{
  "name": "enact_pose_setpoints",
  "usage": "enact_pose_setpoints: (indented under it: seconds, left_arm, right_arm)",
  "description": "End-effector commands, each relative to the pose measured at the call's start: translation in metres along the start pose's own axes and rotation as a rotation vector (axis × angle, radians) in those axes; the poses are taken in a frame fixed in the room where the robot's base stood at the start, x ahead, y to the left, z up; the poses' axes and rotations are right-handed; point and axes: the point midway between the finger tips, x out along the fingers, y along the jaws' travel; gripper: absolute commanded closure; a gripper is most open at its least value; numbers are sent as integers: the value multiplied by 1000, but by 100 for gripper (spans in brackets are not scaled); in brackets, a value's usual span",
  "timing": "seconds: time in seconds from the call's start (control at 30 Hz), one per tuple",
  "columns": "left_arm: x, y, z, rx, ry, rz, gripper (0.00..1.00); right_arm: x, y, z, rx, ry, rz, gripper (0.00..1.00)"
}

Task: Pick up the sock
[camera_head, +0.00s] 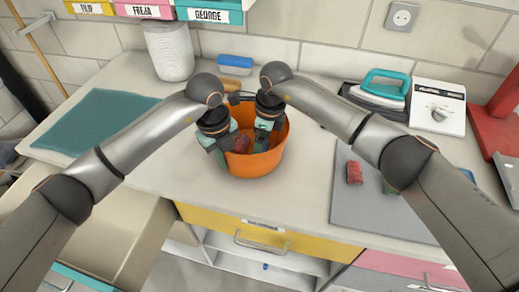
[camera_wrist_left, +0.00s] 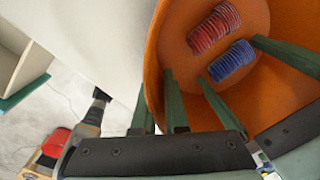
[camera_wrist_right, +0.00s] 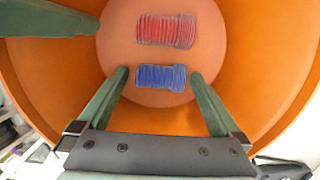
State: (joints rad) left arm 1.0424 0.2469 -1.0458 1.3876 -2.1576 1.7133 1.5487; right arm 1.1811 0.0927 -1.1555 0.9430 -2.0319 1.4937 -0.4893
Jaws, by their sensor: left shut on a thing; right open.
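An orange bucket (camera_head: 258,166) stands on the counter. A red ribbed rolled sock (camera_wrist_right: 165,30) and a blue ribbed rolled sock (camera_wrist_right: 162,77) lie side by side on its floor; both also show in the left wrist view, red (camera_wrist_left: 213,29) and blue (camera_wrist_left: 232,61). My left gripper (camera_wrist_left: 156,82) is shut on the bucket's wall, one finger outside and one inside. My right gripper (camera_wrist_right: 160,77) is open inside the bucket, its fingertips on either side of the blue sock. I cannot tell whether they touch it.
A grey mat (camera_head: 345,215) at the right holds a red roll (camera_head: 354,172) and a partly hidden green one. A teal-handled iron (camera_head: 382,88) and a white appliance (camera_head: 438,106) stand behind it. A white ribbed container (camera_head: 169,52) and a teal mat (camera_head: 92,128) are at the left.

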Motion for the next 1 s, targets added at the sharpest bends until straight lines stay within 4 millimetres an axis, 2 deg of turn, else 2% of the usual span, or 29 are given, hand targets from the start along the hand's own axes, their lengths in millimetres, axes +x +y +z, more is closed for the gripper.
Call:
enact_pose_setpoints:
  seconds: [0.23,0.8,1.0]
  left_arm:
    - [3,3,-1,1,5,12,100]
    - [3,3,-1,1,5,11,100]
    - [3,3,-1,1,5,11,100]
  right_arm:
    - [2,0,0,-1,-1,-1,0]
    - [1,0,0,-1,-1,-1,64]
    - [1,0,0,-1,-1,-1,67]
